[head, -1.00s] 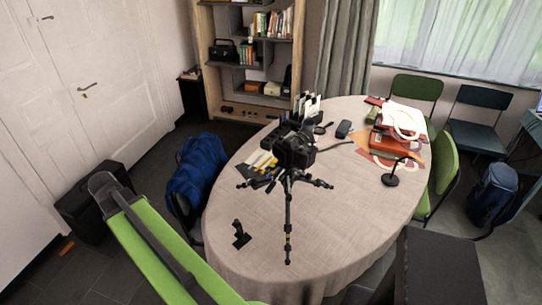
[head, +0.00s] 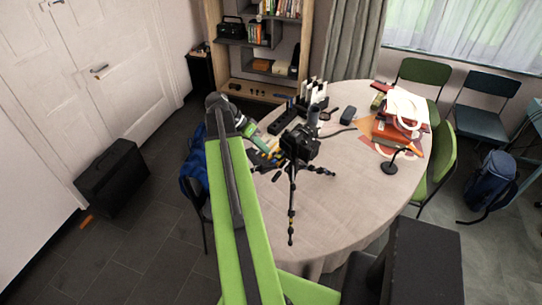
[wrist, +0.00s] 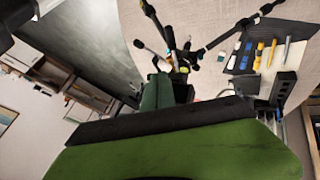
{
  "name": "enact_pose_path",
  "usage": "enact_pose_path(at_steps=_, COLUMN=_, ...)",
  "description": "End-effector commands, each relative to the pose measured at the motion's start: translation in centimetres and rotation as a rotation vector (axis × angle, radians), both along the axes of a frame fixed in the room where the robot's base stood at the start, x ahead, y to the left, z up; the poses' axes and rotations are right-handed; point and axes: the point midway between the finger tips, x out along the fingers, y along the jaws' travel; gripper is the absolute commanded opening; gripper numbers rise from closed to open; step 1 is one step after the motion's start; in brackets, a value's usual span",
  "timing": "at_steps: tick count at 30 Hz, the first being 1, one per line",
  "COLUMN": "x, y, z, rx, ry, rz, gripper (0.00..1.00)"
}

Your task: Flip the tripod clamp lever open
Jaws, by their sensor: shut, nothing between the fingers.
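The small black tripod (head: 292,190) stands on the table with a black camera (head: 300,144) on top. In the wrist view its dark legs (wrist: 212,45) spread across the upper part, meeting near the middle. I cannot make out the clamp lever in either view. My gripper (head: 259,142) is at the left of the camera, pointing right and down toward the tripod. In the wrist view my gripper (wrist: 170,92) is shut and empty, close to the tripod's hub. I cannot tell whether it touches. My green arm hides part of the table's left side.
A dark mat with pens (wrist: 262,52) lies beside the tripod. The round table (head: 340,195) is clear at its front right. A black desk lamp (head: 392,162) and a pile of books (head: 400,125) stand at the right. A black case (head: 112,178) is on the floor.

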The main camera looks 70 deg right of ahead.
Motion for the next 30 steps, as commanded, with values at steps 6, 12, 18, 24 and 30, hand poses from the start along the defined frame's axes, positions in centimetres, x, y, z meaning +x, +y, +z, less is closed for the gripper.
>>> enact_pose_path(at_steps=6, x=-1.8, y=-0.6, z=-3.3, rx=0.0, ry=-0.001, rz=0.0, gripper=0.0)
enact_pose_path(at_steps=12, x=-4.0, y=-1.4, z=-6.6, rx=0.001, ry=0.0, rz=0.0, gripper=0.0)
enact_pose_path(at_steps=18, x=-5.2, y=-1.9, z=-7.8, rx=0.0, ry=-0.001, rz=0.004, gripper=0.0)
enact_pose_path(at_steps=24, x=-5.2, y=-1.9, z=-7.5, rx=0.0, ry=-0.001, rz=0.004, gripper=0.0)
enact_pose_path(at_steps=30, x=-5.1, y=-1.8, z=-7.5, rx=0.001, ry=0.0, rz=0.012, gripper=0.0)
